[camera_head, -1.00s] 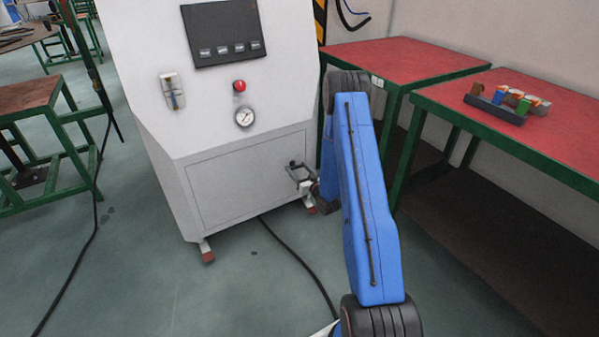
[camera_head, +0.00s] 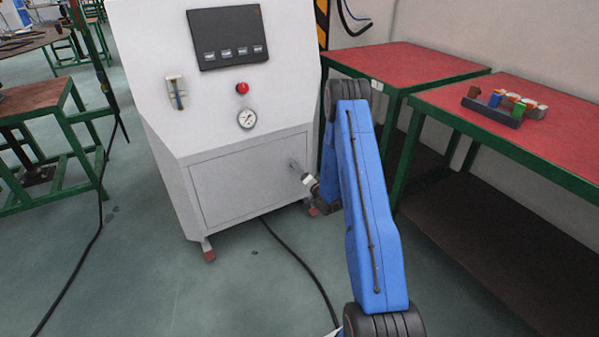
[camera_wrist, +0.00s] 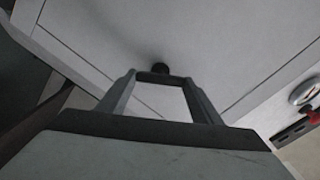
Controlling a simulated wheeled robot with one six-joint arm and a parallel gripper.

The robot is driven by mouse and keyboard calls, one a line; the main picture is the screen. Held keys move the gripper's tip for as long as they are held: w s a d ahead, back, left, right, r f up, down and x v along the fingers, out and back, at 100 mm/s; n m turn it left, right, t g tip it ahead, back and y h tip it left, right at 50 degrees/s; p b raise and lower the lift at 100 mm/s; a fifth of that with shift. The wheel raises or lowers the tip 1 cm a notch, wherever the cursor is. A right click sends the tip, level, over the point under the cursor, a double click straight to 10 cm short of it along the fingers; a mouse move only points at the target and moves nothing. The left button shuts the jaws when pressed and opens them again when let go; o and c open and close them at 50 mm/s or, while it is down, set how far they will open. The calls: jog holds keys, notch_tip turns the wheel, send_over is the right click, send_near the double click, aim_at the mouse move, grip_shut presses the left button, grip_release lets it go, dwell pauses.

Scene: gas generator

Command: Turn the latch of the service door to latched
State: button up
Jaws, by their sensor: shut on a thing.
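The service door (camera_head: 240,185) is the pale lower panel on the front of the white generator cabinet, and it looks closed. Its latch (camera_wrist: 160,68) is a small dark knob in the wrist view, between my fingertips. My gripper (camera_head: 292,163) is at the right side of the door in the head view, pointing at the panel. It also shows in the wrist view (camera_wrist: 162,74), with one finger on each side of the latch, shut on it. In the head view my gripper hides the latch. I cannot tell the latch's angle.
Above the door the cabinet carries a gauge (camera_head: 247,119), a red button (camera_head: 242,88) and a dark panel (camera_head: 228,38). Red-topped tables (camera_head: 420,65) stand close on the right. A black cable (camera_head: 300,270) lies on the floor.

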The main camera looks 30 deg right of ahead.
jog(key=m, duration=0.6)
jog(key=shift+f+m, duration=0.15)
jog(key=shift+m, duration=0.15)
dwell(0.3)
jog(key=o, duration=1.5)
jog(key=shift+d, duration=0.1)
jog(key=shift+s, duration=0.1)
jog(key=s, duration=1.7)
jog(key=shift+s+d, duration=0.1)
jog(key=shift+d, duration=0.15)
